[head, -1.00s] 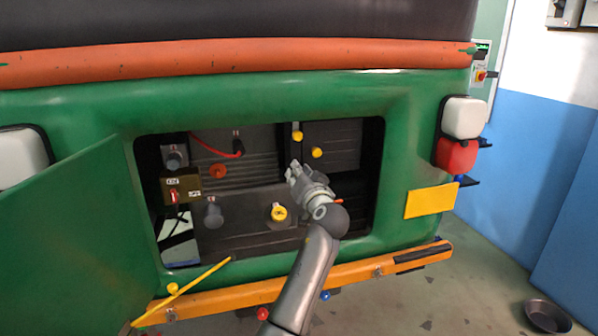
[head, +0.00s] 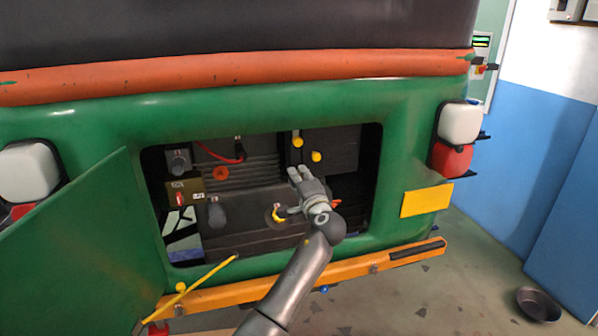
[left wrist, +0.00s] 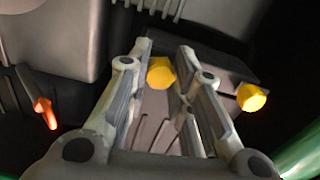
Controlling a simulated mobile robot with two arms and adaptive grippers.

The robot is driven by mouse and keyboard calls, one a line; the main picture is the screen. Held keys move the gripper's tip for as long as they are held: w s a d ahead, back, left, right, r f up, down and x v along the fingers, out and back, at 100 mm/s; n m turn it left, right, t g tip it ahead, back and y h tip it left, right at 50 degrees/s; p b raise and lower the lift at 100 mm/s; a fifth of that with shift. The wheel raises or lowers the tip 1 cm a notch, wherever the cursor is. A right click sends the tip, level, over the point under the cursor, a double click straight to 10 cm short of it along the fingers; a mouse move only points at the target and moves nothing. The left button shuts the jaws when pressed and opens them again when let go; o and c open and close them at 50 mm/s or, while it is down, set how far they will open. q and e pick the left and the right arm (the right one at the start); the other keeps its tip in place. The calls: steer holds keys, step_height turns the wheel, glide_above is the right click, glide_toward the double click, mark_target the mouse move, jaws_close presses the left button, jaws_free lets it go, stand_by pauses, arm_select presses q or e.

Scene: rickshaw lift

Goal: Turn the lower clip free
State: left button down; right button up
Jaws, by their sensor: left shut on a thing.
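Two yellow clips show on the dark box inside the open bay: the upper clip (head: 298,139) and, below and to its right, the lower clip (head: 316,156). My left gripper (head: 297,172) reaches in from below, fingers pointing up. In the left wrist view the lower clip (left wrist: 160,73) sits between the two fingertips, and my left gripper (left wrist: 163,55) is shut on it. The upper clip (left wrist: 251,97) stands clear, to the right of the fingers. My right gripper is not in view.
A green flap (head: 75,240) hangs open at left. A yellow cap (head: 279,213) and an orange lever (head: 337,203) are close below my gripper. The orange bumper (head: 350,266) crosses under my arm. A black bowl (head: 539,304) lies on the floor at right.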

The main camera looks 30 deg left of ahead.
arm_select(q)
steer(key=shift+m+p, duration=1)
steer(key=shift+m, duration=0.6)
steer(key=shift+f, duration=0.1)
steer(key=c, duration=1.3)
jaws_free()
steer(key=shift+o, duration=0.2)
steer(key=v, duration=1.2)
